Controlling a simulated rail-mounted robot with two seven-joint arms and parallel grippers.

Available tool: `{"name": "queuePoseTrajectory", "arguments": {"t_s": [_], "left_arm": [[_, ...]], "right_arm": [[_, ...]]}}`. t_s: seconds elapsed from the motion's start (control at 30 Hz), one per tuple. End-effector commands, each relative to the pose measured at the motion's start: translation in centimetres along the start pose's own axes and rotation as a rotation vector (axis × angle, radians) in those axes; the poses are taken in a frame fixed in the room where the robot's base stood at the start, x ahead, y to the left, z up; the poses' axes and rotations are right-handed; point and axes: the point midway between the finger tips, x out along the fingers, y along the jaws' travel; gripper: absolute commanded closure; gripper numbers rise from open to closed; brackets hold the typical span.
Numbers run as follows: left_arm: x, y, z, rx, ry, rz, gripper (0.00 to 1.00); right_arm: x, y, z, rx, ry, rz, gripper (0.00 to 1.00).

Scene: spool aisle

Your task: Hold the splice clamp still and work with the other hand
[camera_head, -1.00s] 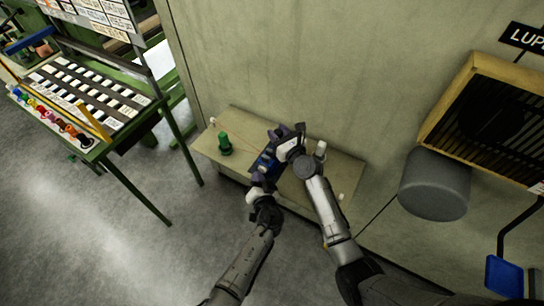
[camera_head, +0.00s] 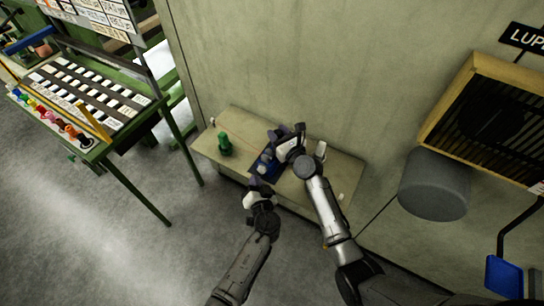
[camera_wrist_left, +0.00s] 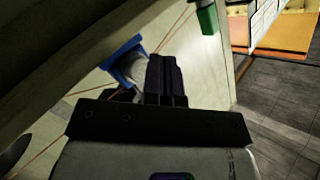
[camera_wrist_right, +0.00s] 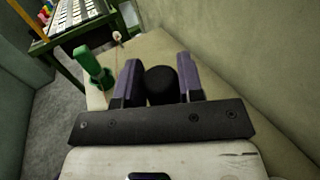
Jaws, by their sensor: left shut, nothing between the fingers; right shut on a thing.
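The splice clamp, as far as I can tell, is the blue piece (camera_head: 262,168) on the beige bench, partly hidden by my grippers. It also shows in the left wrist view (camera_wrist_left: 124,58), with a pale round part in it. My right gripper (camera_head: 282,137) is over its far side. In the right wrist view its purple fingers are shut on a black round knob (camera_wrist_right: 161,82). My left gripper (camera_head: 257,188) is at the clamp's near side, its fingers (camera_wrist_left: 165,75) together and empty. Whether they touch the clamp is unclear.
A green spool-like piece (camera_head: 225,144) stands on the bench (camera_head: 237,118) to the left. A thin orange line runs across the bench from a white peg (camera_wrist_right: 116,36). A wall is behind. A grey cylinder (camera_head: 434,185) is at the right.

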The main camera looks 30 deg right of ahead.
Motion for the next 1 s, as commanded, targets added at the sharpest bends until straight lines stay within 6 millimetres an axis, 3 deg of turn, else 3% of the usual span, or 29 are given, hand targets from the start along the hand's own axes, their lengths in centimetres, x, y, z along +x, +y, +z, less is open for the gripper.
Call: {"name": "queuePoseTrajectory", "arguments": {"t_s": [0.47, 1.0], "left_arm": [[-0.3, -0.2, 0.3, 0.0, -0.002, 0.0, 1.0], [-3.6, -2.6, 2.8, -0.001, -0.003, 0.001, 1.0]], "right_arm": [[0.0, 0.0, -0.1, 0.001, 0.001, 0.0, 1.0], [0.0, 0.0, -0.1, 0.001, 0.001, 0.0, 1.0]]}}
